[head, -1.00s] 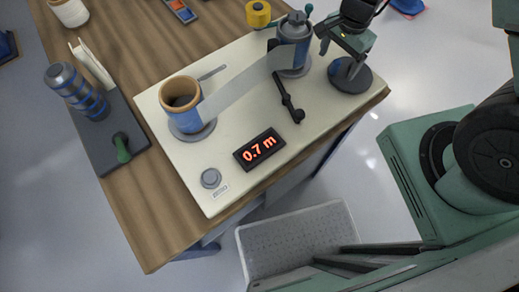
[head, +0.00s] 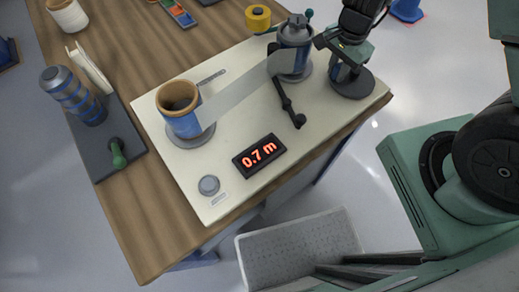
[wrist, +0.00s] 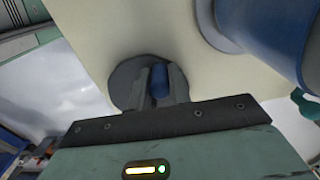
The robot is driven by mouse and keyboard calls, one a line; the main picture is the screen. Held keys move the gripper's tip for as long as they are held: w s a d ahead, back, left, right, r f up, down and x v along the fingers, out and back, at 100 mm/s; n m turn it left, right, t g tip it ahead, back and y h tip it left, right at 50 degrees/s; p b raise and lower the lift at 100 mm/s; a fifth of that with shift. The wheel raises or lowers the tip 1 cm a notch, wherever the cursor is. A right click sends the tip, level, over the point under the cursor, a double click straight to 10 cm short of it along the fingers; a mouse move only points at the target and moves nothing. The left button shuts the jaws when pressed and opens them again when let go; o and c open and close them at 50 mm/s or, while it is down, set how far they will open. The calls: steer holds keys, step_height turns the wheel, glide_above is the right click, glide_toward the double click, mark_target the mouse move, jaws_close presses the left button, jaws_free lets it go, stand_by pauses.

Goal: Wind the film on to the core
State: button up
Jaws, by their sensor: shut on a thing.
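The tan core (head: 178,97), blue around its lower part, stands upright on a grey round base at the left of the cream board (head: 225,135). The grey film band (head: 232,92) stretches from it to a blue and grey roll (head: 294,45) at the back. My gripper (head: 345,70) is over a grey disc (head: 354,88) at the board's right end. In the wrist view my gripper (wrist: 160,75) is shut on a blue knob (wrist: 160,88) above that disc (wrist: 127,85). The red display (head: 259,155) reads 0.7 m.
A black lever (head: 287,102) lies between the roll and display. A grey button (head: 209,185) is at the front. A yellow roller (head: 258,17) stands behind. A dark tray (head: 104,150) with a blue striped cylinder (head: 72,92) and green handle (head: 117,153) is at left.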

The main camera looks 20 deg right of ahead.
steer(key=shift+s, duration=0.15)
steer(key=shift+s+f+b, duration=0.1)
steer(key=shift+s+b, duration=0.4)
steer(key=shift+s, duration=0.55)
steer(key=o, duration=1.6)
steer(key=shift+w, duration=0.1)
